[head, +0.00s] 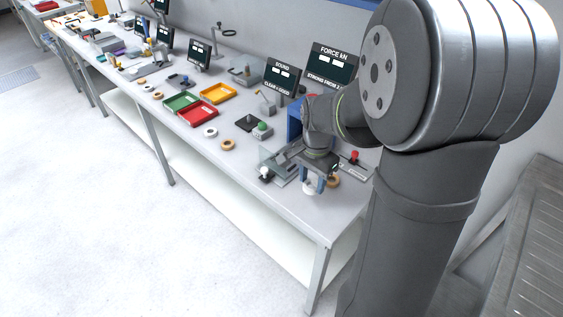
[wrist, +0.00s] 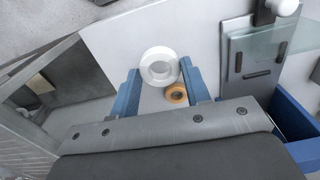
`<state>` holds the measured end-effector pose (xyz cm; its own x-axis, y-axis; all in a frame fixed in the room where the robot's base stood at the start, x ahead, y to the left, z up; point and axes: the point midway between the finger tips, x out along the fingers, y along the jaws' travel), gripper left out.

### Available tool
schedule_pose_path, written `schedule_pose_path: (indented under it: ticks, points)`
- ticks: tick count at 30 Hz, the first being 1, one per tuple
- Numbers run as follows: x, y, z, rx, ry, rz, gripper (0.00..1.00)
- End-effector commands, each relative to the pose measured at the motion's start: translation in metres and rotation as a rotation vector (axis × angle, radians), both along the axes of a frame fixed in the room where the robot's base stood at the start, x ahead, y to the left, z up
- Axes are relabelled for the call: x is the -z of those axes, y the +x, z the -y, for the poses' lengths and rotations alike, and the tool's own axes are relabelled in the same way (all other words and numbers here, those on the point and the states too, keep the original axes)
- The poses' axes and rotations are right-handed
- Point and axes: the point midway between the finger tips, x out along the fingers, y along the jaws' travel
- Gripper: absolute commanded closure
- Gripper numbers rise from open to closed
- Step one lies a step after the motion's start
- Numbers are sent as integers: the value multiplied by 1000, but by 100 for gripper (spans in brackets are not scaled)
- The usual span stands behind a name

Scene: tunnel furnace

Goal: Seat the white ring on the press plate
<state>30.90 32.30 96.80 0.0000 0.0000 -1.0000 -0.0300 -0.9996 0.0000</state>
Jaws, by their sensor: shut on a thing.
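My gripper (wrist: 160,76) has two blue fingers and is shut on the white ring (wrist: 160,66), which lies between the fingertips in the wrist view. In the head view the ring (head: 309,188) shows just under my gripper (head: 316,181), near the front edge of the bench. I cannot tell whether it touches the bench. A tan ring (wrist: 176,94) shows below the white ring in the wrist view, and beside my gripper in the head view (head: 333,181). The blue press frame (head: 295,122) stands behind my arm. I cannot make out the press plate.
A clear guard (wrist: 292,40) on a grey slotted slide (wrist: 236,62) is right of my gripper in the wrist view. A FORCE display (head: 333,65) stands behind. Another white ring (head: 210,132) and tan ring (head: 228,145) lie near a red tray (head: 197,112).

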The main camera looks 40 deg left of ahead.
Motion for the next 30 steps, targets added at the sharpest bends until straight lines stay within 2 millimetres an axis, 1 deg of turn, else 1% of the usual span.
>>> schedule_pose_path:
  ticks: [2,5,8,10,12,15,21,25,30]
  points:
    - [-1,1,-1,-2,1,0,70]
    - [-10,4,-9,-15,6,-3,70]
    - [-25,11,-28,-43,14,-9,70]
    - [-35,18,-46,-61,18,-13,70]
    - [-41,27,-68,-71,18,-16,70]
    - [-38,38,-96,-68,12,-16,70]
    - [-26,52,-133,-48,5,-8,70]
    - [-20,58,-148,-37,1,-3,70]
    - [-15,61,-157,-30,0,0,70]
